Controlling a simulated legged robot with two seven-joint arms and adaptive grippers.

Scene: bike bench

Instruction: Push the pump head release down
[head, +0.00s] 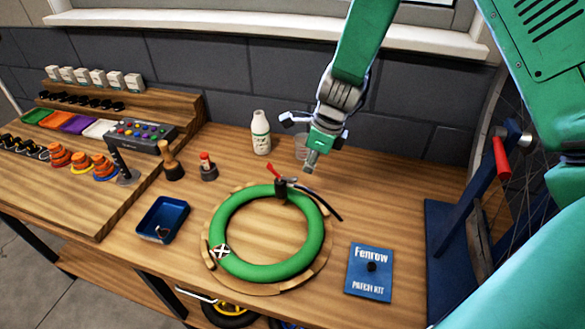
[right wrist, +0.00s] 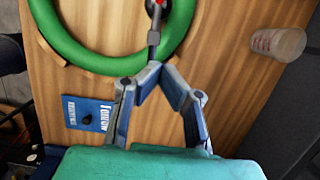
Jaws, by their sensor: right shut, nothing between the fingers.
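The pump head (head: 281,188) sits at the far edge of the green tube ring (head: 228,220), with a red lever (head: 271,170) sticking up and tilted left. A dark hose runs from it to the right. My right gripper (head: 311,165) is shut and empty, pointing down above and to the right of the pump head, apart from it. In the right wrist view the closed fingertips (right wrist: 154,72) are just below the grey pump head part (right wrist: 154,35). The red lever shows only partly there, at the top edge (right wrist: 158,3). My left gripper is not in view.
A white bottle (head: 261,132) and a clear cup (head: 302,147) stand behind the ring. A blue tray (head: 163,219) lies left, a blue patch kit (head: 369,273) front right. A wheel on a blue stand (head: 447,245) is at the right.

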